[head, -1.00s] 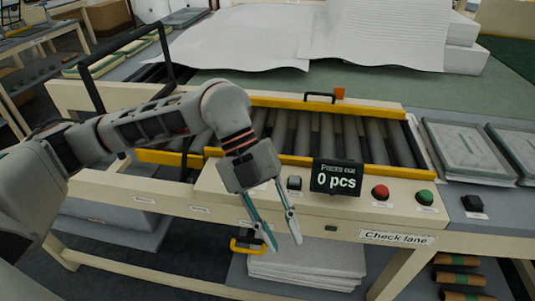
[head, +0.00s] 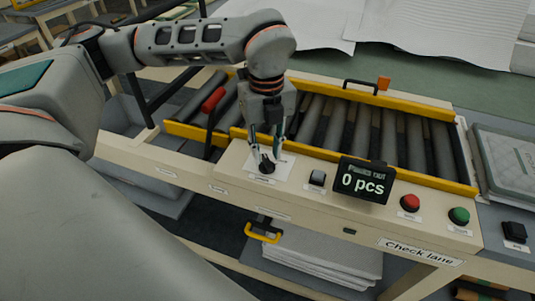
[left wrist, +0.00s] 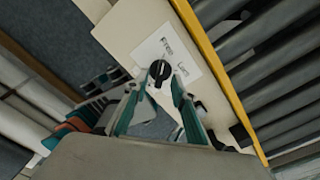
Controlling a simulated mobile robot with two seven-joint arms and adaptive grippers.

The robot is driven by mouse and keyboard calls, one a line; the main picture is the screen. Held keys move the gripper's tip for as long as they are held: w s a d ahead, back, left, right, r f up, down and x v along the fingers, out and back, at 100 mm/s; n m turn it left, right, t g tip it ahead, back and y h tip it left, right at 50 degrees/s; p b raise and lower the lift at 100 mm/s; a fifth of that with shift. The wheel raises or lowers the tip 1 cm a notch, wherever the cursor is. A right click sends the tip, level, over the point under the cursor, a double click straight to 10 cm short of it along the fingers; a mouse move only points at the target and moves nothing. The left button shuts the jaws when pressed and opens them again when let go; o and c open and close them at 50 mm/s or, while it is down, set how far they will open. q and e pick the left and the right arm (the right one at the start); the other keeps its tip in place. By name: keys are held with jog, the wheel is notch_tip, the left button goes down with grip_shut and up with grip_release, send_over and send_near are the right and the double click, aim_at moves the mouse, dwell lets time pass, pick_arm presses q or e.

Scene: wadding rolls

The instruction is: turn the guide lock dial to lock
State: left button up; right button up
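The guide lock dial is a small black knob (head: 267,165) on the cream front panel of the check lane. In the left wrist view the dial (left wrist: 159,70) sits on a white label with two printed words, too small to read surely. My left gripper (head: 262,158) points down at the dial. In the left wrist view its fingers (left wrist: 155,88) are apart, one on each side near the dial; I cannot tell whether they touch it. My right gripper is not in view.
Right of the dial on the panel are a black switch (head: 317,179), a display reading 0 pcs (head: 363,182), a red button (head: 410,203) and a green button (head: 459,216). A yellow guide rail (head: 330,159) and rollers (head: 388,135) lie behind.

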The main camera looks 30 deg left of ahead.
pick_arm(q)
jog(key=shift+f, duration=1)
jog(key=shift+c, duration=0.4)
grip_shut()
